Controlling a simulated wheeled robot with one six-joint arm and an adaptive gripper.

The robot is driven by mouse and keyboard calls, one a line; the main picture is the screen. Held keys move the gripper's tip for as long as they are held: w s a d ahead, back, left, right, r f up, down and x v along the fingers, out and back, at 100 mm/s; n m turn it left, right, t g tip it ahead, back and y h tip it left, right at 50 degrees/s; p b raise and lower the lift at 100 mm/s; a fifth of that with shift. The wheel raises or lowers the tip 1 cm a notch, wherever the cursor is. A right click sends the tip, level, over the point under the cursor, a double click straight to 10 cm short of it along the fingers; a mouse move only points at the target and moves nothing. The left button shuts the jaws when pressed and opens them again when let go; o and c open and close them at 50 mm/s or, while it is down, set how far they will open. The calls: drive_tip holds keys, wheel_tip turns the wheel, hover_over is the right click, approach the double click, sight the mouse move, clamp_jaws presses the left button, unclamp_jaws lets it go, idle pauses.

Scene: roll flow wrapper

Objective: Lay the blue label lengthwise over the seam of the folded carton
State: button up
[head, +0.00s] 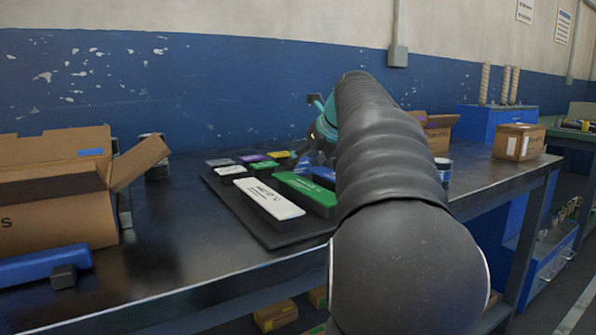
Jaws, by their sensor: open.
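A black mat (220,189) on the bench bears several flat coloured pieces. One blue piece (323,173) lies at its right side, partly covered by my arm; I cannot tell whether it is the blue label. A small blue patch (90,153) is on a flap of the brown carton (60,205) at the left, whose flaps stand open. I cannot make out a seam or tell whether this is the folded carton. My gripper (312,156) is open over the back of the mat, partly hidden by my arm; I see nothing held in it.
White (268,198) and green (305,187) pieces lie at the mat's front. A blue tool (40,264) lies at the bench's front left. A closed carton (518,142) and an open one (437,130) stand at the right. Bare bench (165,250) lies between the left carton and the mat.

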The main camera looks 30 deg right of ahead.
drive_tip(key=x, duration=0.2)
drive_tip(key=shift+w+f, duration=0.25)
drive_tip(key=c, duration=0.5)
wheel_tip(320, 180, up, 10)
drive_tip(key=p, duration=0.4)
